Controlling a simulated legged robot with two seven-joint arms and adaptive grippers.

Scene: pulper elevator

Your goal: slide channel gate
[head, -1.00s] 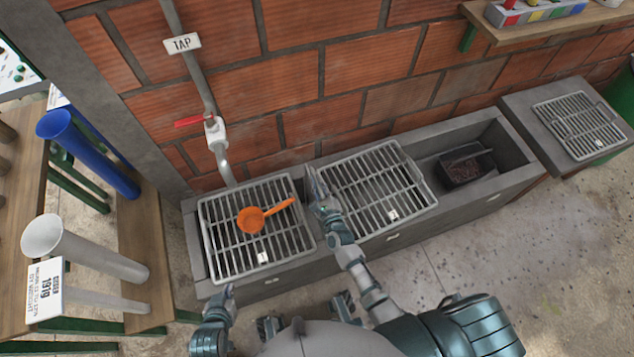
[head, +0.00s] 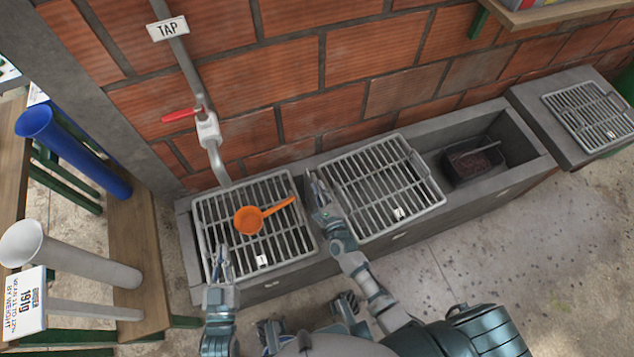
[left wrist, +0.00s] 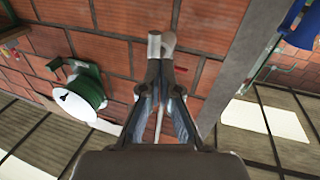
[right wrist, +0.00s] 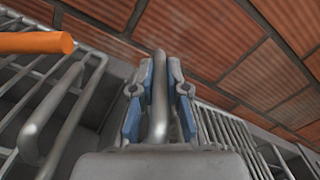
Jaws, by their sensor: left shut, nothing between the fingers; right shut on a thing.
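A concrete channel (head: 375,237) runs along the brick wall with two grey barred grates on it. The left grate (head: 207,205) has an orange ladle (head: 249,219) lying on it. The right grate (head: 385,185) covers the middle. My right gripper (head: 318,190) is at the right grate's left end, shut on a grey metal bar (right wrist: 158,75) that looks like its end handle. My left gripper (head: 222,262) is shut and empty at the left grate's front left corner; whether it touches is unclear.
The channel's right end is open, with a dark tray (head: 470,160) inside. Another grate (head: 590,115) lies on the block to the right. A tap pipe (head: 210,135) with a red lever comes down the wall.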

